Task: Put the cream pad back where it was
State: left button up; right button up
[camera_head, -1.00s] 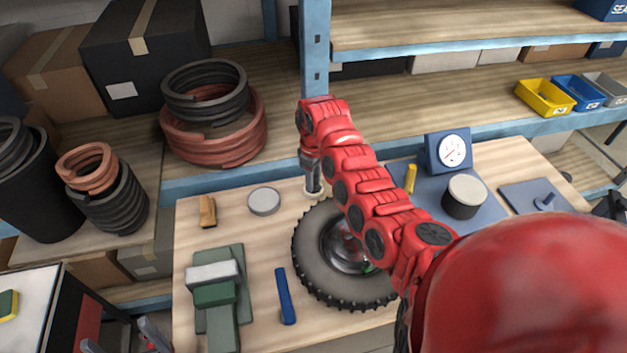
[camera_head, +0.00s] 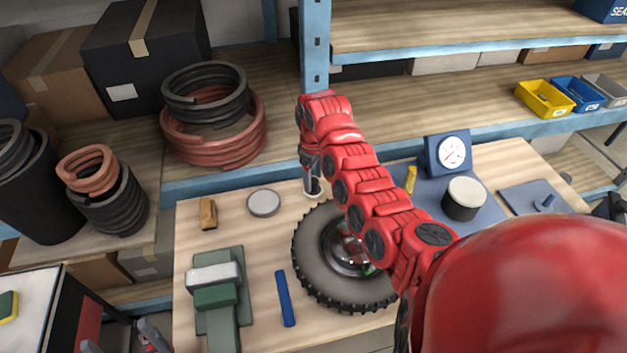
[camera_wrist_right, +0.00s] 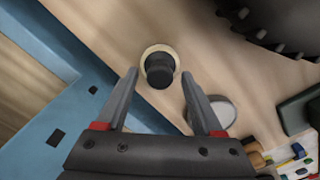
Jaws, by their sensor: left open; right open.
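A cream round pad (camera_head: 314,195) with a dark upright knob lies at the back edge of the wooden table. In the right wrist view the cream pad (camera_wrist_right: 146,52) shows as a pale rim around the black knob (camera_wrist_right: 160,70). My right gripper (camera_head: 311,178) is above it, pointing down. In its wrist view my right gripper (camera_wrist_right: 160,82) is open, one finger on each side of the knob, with visible gaps; contact cannot be told. My left gripper (camera_head: 122,342) is open and empty at the bottom left, in front of the table.
A large tyre (camera_head: 320,265) lies just in front of the pad, partly behind my right arm. A grey round lid (camera_head: 264,203) and a tan block (camera_head: 208,213) lie to the left. A blue shelf post (camera_head: 315,60) rises close behind the pad.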

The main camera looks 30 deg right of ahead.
aim_at(313, 180)
notch_tip(313, 180, up, 8)
jog(key=shift+w+r+p, duration=0.1)
jog(key=shift+p, duration=0.7)
notch_tip(313, 180, up, 2)
jog(key=shift+r+p, duration=0.1)
jog(key=shift+p, duration=0.9)
